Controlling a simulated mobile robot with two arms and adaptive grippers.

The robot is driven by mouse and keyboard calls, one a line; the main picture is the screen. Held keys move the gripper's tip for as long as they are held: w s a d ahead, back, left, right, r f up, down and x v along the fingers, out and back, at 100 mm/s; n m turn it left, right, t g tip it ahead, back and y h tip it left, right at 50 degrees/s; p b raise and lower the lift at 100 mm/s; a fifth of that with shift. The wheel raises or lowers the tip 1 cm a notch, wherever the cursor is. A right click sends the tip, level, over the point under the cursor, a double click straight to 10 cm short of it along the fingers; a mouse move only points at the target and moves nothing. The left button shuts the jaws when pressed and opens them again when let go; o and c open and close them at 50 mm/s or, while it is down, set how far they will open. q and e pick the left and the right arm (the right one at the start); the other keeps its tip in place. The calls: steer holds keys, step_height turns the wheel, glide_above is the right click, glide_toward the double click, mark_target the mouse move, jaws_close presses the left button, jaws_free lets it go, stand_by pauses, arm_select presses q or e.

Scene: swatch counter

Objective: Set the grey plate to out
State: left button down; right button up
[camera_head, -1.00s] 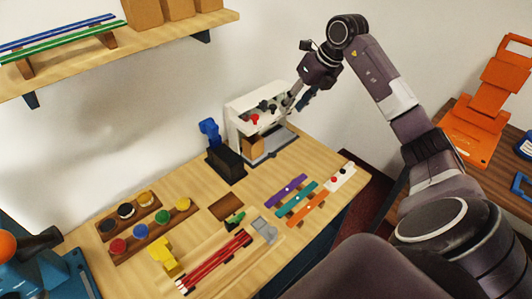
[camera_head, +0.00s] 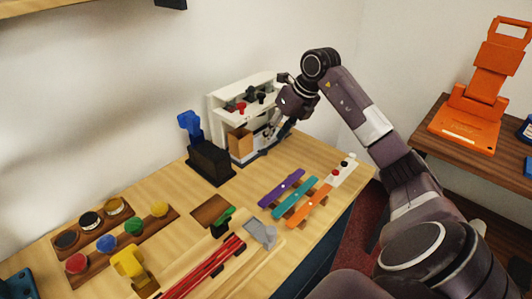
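A white machine (camera_head: 219,104) with red and dark knobs stands at the back of the counter against the wall. A flat grey plate (camera_head: 250,158) lies low at its base, partly hidden by a brown block and my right gripper. My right gripper (camera_head: 274,131) reaches down at the machine's front right side, close above the plate. Its fingers are small and overlap the machine, so I cannot tell their opening or whether they touch the plate. My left gripper is out of view.
A blue lever on a black block (camera_head: 210,163) stands left of the machine. Purple, teal and orange strips (camera_head: 295,196), a small grey block (camera_head: 261,233), red rods (camera_head: 205,268) and coloured jars (camera_head: 133,226) lie nearer. An orange stand (camera_head: 465,125) is at right.

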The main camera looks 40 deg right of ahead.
mark_target(266, 150)
steer(key=p+x, duration=0.1)
steer(key=x, duration=0.6)
steer(key=shift+c, duration=0.6)
jaws_close()
